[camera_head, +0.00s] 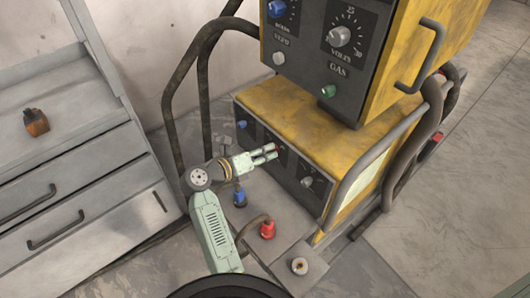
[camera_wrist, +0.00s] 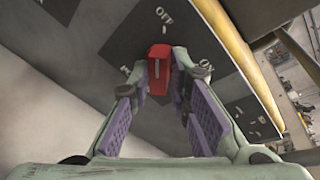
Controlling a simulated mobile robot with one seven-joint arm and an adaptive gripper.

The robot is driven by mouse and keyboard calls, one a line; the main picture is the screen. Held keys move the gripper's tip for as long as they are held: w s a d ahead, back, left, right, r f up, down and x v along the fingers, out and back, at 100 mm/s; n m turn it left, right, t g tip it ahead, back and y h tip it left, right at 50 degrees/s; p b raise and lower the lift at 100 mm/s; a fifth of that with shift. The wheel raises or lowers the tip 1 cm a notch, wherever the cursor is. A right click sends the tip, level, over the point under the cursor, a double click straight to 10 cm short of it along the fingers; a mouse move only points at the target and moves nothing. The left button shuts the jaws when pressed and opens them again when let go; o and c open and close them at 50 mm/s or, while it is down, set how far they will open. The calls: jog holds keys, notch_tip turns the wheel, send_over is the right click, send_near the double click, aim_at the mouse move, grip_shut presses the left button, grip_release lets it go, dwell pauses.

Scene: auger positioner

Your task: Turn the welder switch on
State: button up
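The red welder switch (camera_wrist: 158,70) sits on a dark panel under the "OFF" label in the wrist view. Its white line points toward that label. In the head view, my gripper (camera_head: 274,152) reaches the front panel of the lower yellow welder (camera_head: 290,112) from the left. A bit of red shows at its fingertips.
The upper welder unit (camera_head: 375,50) with knobs overhangs the lower one. A curved tube handle (camera_head: 360,180) stands at its right. A blue connector (camera_head: 239,196) and red connector (camera_head: 267,229) lie below my gripper. A grey drawer cabinet (camera_head: 75,170) stands at the left.

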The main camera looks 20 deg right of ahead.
grip_shut()
dwell(0.3)
jog(key=shift+s+d+f+m+t+b, duration=0.1)
jog(key=shift+m+t+b, duration=0.75)
jog(key=shift+m, duration=0.7)
jog(key=shift+s+a+m+t+b, duration=0.1)
jog(key=shift+m+t+b, duration=0.45)
jog(key=shift+m+b, duration=0.8)
jog(key=shift+s+d+f+m+t+b, duration=0.1)
jog(key=shift+m+t+b, duration=0.65)
jog(key=shift+m, duration=1.05)
jog(key=shift+r, duration=0.1)
